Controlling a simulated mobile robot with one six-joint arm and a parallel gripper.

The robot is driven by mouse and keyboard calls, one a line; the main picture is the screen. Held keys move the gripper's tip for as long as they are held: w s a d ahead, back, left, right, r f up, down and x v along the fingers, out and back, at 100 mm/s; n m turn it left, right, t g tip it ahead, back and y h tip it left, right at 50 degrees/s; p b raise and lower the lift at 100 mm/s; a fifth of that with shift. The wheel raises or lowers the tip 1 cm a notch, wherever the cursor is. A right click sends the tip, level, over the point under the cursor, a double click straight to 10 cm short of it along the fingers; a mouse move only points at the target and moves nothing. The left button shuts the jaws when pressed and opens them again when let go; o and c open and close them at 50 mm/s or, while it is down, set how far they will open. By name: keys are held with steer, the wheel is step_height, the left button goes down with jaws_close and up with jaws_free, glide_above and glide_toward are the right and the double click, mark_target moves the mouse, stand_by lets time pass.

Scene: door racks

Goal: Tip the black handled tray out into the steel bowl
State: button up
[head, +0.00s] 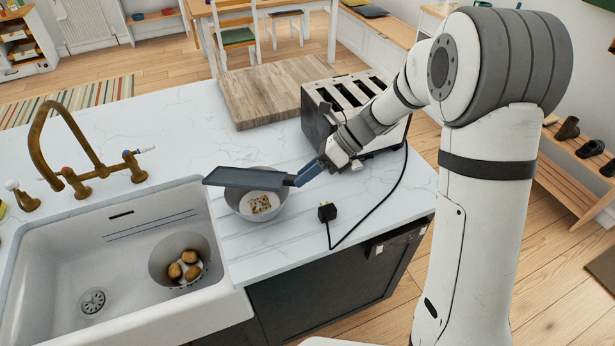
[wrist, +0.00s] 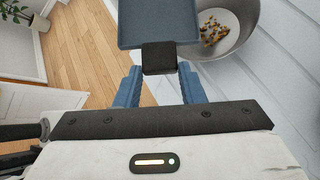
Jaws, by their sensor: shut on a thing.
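My gripper (head: 309,173) is shut on the handle of the black handled tray (head: 240,178). In the wrist view, the blue fingers of my gripper (wrist: 159,80) are on either side of the dark handle, and the tray (wrist: 158,22) extends beyond them. The tray is above the steel bowl (head: 240,207), covering part of its rim in the head view. It looks tilted, and no contents show on its visible face. Small yellow and brown pieces lie in the bottom of the bowl; they also show in the wrist view, in the bowl (wrist: 243,40).
A white sink (head: 60,262) with a brass tap (head: 75,165) lies left; a second bowl (head: 166,262) with brown lumps sits in it. A toaster (head: 318,122) and wooden board (head: 262,98) stand behind. A black plug (head: 327,212) and cord lie right of the bowl.

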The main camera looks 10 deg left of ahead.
steer(key=t+b, duration=0.1)
steer(key=b, duration=0.1)
steer(key=n+t+b, duration=0.1)
steer(key=b, duration=0.2)
steer(key=s+n+t+b, duration=0.1)
steer(key=b, duration=0.1)
steer(key=shift+s+f+t, duration=0.1)
steer(key=shift+f+t, duration=0.2)
steer(key=shift+f, duration=0.05)
steer(key=shift+r+b, duration=0.1)
steer(key=shift+b, duration=0.3)
